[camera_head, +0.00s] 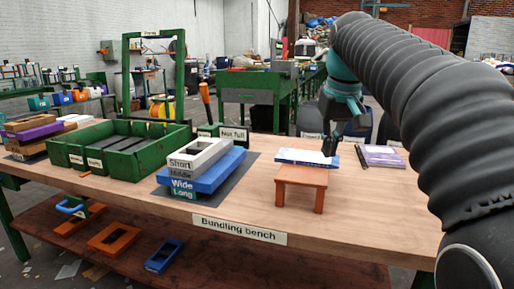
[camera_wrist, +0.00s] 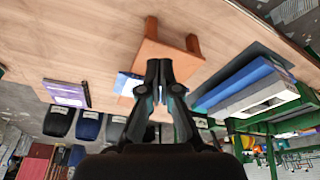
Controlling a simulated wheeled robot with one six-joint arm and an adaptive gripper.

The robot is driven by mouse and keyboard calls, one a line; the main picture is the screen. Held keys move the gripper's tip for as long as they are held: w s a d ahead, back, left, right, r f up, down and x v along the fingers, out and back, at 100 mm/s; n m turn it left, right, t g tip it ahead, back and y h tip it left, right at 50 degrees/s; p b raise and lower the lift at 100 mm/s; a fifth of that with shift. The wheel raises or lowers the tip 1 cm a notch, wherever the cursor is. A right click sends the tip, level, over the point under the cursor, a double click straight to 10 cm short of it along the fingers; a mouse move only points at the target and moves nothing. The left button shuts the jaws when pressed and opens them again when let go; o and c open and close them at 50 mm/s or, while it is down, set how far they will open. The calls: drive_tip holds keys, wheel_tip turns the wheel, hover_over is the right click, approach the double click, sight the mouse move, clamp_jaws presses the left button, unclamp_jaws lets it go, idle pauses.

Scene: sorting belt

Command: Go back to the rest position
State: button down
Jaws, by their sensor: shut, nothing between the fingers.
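My gripper (camera_head: 330,150) is shut and empty. In the head view it hangs at the end of my arm, over the back part of the bench, just behind a small orange-brown stand (camera_head: 302,176). The wrist view shows the gripper (camera_wrist: 159,65) with its fingertips together, in front of the stand (camera_wrist: 178,50). A blue and white flat item (camera_head: 306,157) lies behind the stand, near the fingers; the fingers partly cover it in the wrist view (camera_wrist: 124,84). I cannot tell the height of the fingertips above the bench.
The wooden bench (camera_head: 225,207) holds a green bin (camera_head: 150,165), a stack of labelled blocks (camera_head: 205,175) on a dark mat, and a purple and white item (camera_head: 381,156) with a dark stick (camera_head: 361,156) beside it. A green frame (camera_head: 180,85) rises at the back left. The front right bench top is clear.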

drive_tip(key=s+f+m+t, duration=0.1)
drive_tip(key=s+f+t, duration=0.1)
drive_tip(key=s+f, duration=2.1)
drive_tip(key=shift+s+d+f+m, duration=0.15)
drive_tip(key=shift+s+f+m, duration=0.25)
drive_tip(key=shift+s, duration=0.1)
